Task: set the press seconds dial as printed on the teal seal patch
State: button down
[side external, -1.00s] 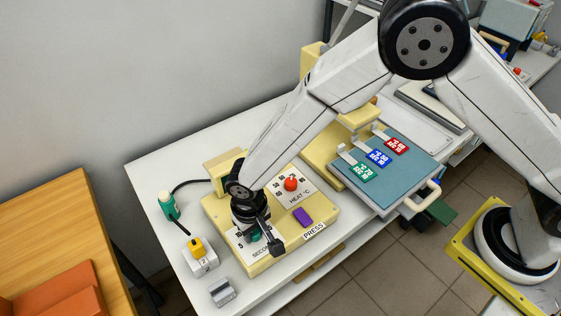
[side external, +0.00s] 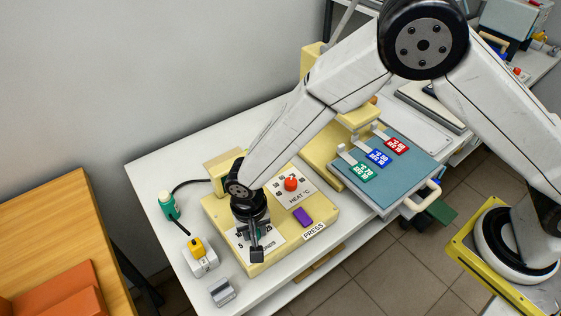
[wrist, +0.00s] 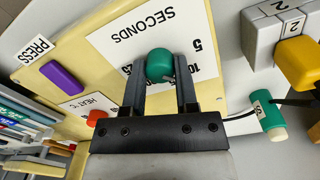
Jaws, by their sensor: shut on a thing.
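My gripper (side external: 254,243) is over the press's seconds dial plate in the side view. In the wrist view my gripper (wrist: 160,82) has its fingers on either side of a teal-green knob (wrist: 160,62) and is shut on it. The white seconds plate (wrist: 118,42) shows 5, 10 and a partly covered 25; the knob's pointer setting cannot be read clearly. The teal seal patch (side external: 361,173) lies on the blue-grey platen beside a blue patch (side external: 378,157) and a red patch (side external: 397,146). Its print is too small to read surely.
On the same cream panel are a red heat knob (side external: 291,184) and a purple button (side external: 303,217). To the left stand a corded green-handled tool (side external: 167,205) and a grey block with a yellow top (side external: 196,247). A small grey metal piece (side external: 222,291) lies near the table's front edge.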

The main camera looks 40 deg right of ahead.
jog(key=shift+c, duration=1.8)
grip_release()
jog(key=shift+r, duration=0.15)
jog(key=shift+a+r, duration=0.1)
jog(key=shift+r, duration=3.7)
jog(key=d+r+n+t, duration=0.1)
jog(key=d+r, duration=0.1)
jog(key=d, duration=0.5)
jog(key=d+r, duration=0.3)
jog(key=d, duration=0.5)
jog(key=s+d+r+n, duration=0.1)
jog(key=s+d, duration=0.3)
jog(key=d, duration=0.3)
jog(key=s+d+r+n+t, duration=0.1)
jog(key=s+d, duration=0.3)
jog(key=d, duration=0.3)
jog(key=shift+r+n+t, duration=0.2)
jog(key=shift+n+t, duration=0.1)
